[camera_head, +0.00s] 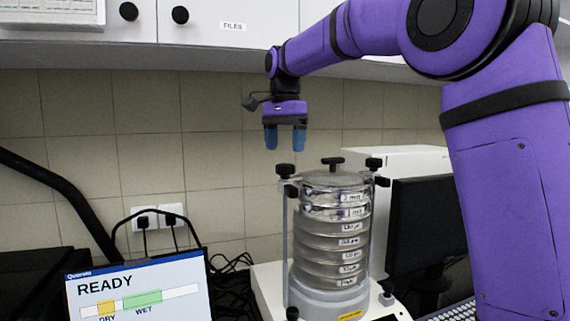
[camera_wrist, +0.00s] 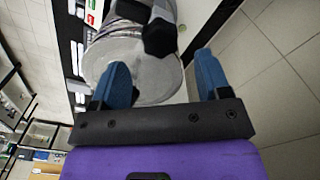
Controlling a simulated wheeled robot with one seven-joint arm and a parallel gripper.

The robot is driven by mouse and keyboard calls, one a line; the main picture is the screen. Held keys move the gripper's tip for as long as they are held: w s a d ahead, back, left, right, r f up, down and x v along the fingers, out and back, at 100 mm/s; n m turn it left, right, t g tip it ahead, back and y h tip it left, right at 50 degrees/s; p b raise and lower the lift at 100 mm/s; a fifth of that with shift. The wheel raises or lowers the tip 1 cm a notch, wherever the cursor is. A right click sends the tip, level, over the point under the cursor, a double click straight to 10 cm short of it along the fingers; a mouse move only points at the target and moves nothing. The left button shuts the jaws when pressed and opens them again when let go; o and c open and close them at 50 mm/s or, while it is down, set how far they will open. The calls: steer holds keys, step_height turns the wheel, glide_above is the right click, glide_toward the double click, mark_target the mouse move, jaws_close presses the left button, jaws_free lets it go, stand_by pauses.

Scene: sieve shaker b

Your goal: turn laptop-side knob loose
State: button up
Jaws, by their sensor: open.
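The sieve shaker holds a stack of steel sieves (camera_head: 330,240) under a round lid, clamped between upright rods. The laptop-side knob (camera_head: 285,171) is black and sits on top of the left rod. My gripper (camera_head: 285,140) is open and empty, pointing down above this knob with a gap between them. In the wrist view, a black faceted knob (camera_wrist: 160,37) appears between the two blue fingers, beyond their tips, with the lid (camera_wrist: 160,85) behind it.
The laptop (camera_head: 140,290) at lower left shows READY. A dark monitor (camera_head: 425,225) and a white box (camera_head: 390,160) stand right of the shaker. The tiled wall is behind, with plugged sockets (camera_head: 158,217).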

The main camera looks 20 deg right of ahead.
mark_target(285, 164)
steer(key=shift+f, duration=2.6)
steer(key=shift+c, duration=0.5)
steer(key=c, duration=0.8)
